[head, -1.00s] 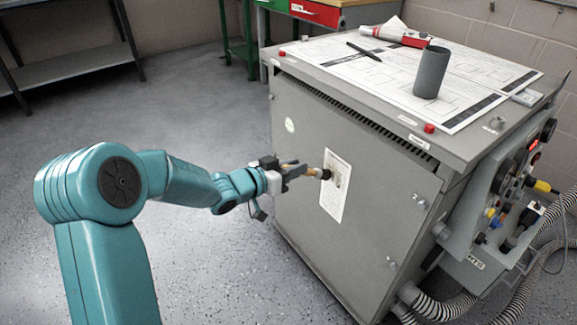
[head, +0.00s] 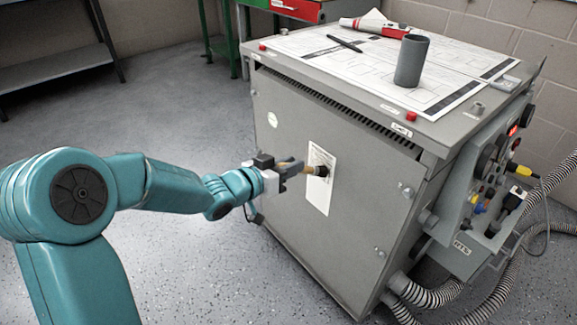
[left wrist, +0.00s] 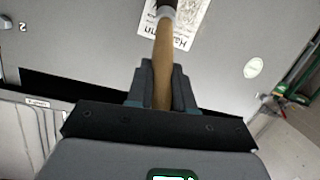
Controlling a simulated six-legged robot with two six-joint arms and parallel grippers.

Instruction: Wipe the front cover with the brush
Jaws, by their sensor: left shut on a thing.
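The front cover (head: 350,213) is the grey front panel of the cabinet, with a white label sheet (head: 316,196) on it. My left gripper (head: 288,170) is shut on the wooden handle of the brush (head: 308,167). The dark bristle end of the brush is at the label and appears to touch the cover. In the left wrist view the brush handle (left wrist: 163,60) runs up from between the fingers (left wrist: 163,88), and its dark tip overlaps the label (left wrist: 187,22). My right gripper is not in view.
On the cabinet top lie paper drawings (head: 360,62), a pen (head: 345,43), a grey cup (head: 411,62) and a red-and-white tool (head: 374,27). A connector panel with cables (head: 485,190) and ribbed hoses (head: 435,295) is at the right. The floor left of the cabinet is clear.

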